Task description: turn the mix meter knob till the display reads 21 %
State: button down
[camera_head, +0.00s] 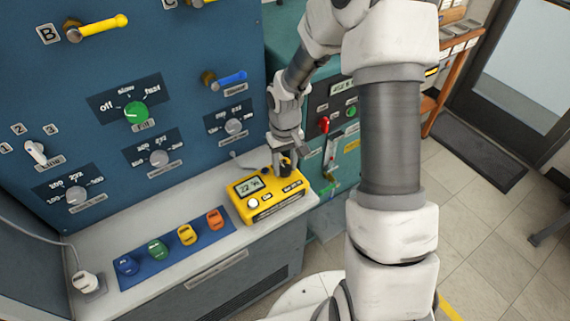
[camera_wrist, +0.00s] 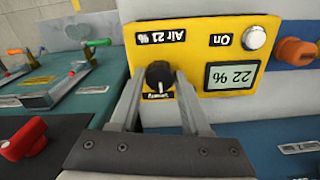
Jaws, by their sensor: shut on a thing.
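The yellow mix meter (camera_head: 265,196) sits on the right end of the light bench ledge. Its display (camera_head: 249,187) reads 22 %; in the wrist view the display (camera_wrist: 231,76) appears upside down and also reads 22 %. A label by the knob reads "Air 21 %". The black knob (camera_wrist: 159,74) has a white pointer line, seen in the wrist view. My gripper (camera_head: 286,166) comes down from above onto the meter's far right corner. In the wrist view my gripper (camera_wrist: 160,80) is shut on the knob, one finger on each side.
Blue, green, yellow and orange connectors (camera_head: 187,235) stand on a blue mat left of the meter. The blue panel (camera_head: 150,60) with knobs and valves rises behind. A teal unit with a red handle (camera_head: 324,125) stands to the right. A white button (camera_wrist: 255,37) is on the meter.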

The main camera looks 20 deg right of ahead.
aim_at(285, 168)
jog(key=shift+n, duration=0.3)
jog(key=n+p, duration=0.1)
jog(key=n, duration=0.3)
jog(key=shift+r, duration=0.1)
jog(key=shift+n+p, duration=0.6)
jog(key=shift+n, duration=1.3)
jog(key=shift+c, duration=1.9)
grip_release()
notch_tip(285, 168, up, 17)
jog(key=p, duration=0.1)
jog(key=shift+r+p, duration=0.15)
jog(key=shift+p, duration=0.25)
